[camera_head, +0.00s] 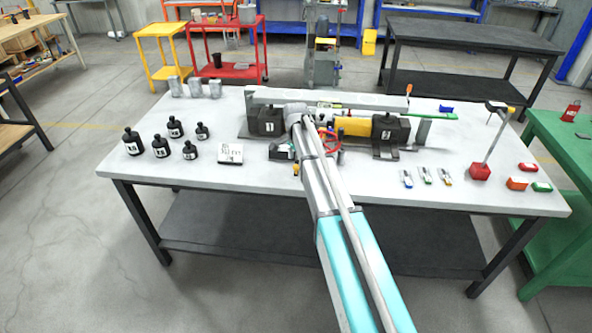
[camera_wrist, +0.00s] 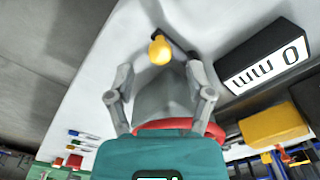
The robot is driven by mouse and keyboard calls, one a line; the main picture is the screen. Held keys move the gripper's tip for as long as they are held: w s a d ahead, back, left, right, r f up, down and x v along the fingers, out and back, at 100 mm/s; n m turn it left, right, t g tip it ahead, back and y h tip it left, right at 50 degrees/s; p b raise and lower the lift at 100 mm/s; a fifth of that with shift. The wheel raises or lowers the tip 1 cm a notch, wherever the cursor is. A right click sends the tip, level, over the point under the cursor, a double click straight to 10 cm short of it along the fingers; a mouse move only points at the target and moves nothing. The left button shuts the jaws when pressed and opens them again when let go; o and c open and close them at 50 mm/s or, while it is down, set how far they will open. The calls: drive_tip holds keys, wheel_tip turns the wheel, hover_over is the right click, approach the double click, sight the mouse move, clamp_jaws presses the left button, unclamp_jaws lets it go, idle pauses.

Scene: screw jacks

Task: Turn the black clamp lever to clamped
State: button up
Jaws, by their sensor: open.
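In the wrist view, my gripper (camera_wrist: 159,68) is open, its two fingers standing apart with nothing gripped. A yellow knob (camera_wrist: 160,50) shows between the fingertips, apart from both in the picture. A short dark part (camera_wrist: 157,33) shows at the knob's far side. I cannot tell for sure whether this is the black clamp lever, nor its setting. A black box with a white "0 mm" label (camera_wrist: 265,60) lies right of the fingers. In the head view, my own arm covers the work area, and the gripper and lever cannot be made out.
The grey table (camera_head: 225,185) carries black blocks marked 1 (camera_head: 267,122) and 2 (camera_head: 387,132). A yellow cylinder (camera_head: 352,126) and a red ring (camera_head: 331,139) sit between them. Black bottles (camera_head: 131,143) stand left. A red-based stand (camera_head: 480,172) is at right.

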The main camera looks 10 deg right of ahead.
sight(296, 166)
drive_tip(key=shift+f+b, duration=1.2)
drive_tip(key=shift+f, duration=0.3)
clamp_jaws()
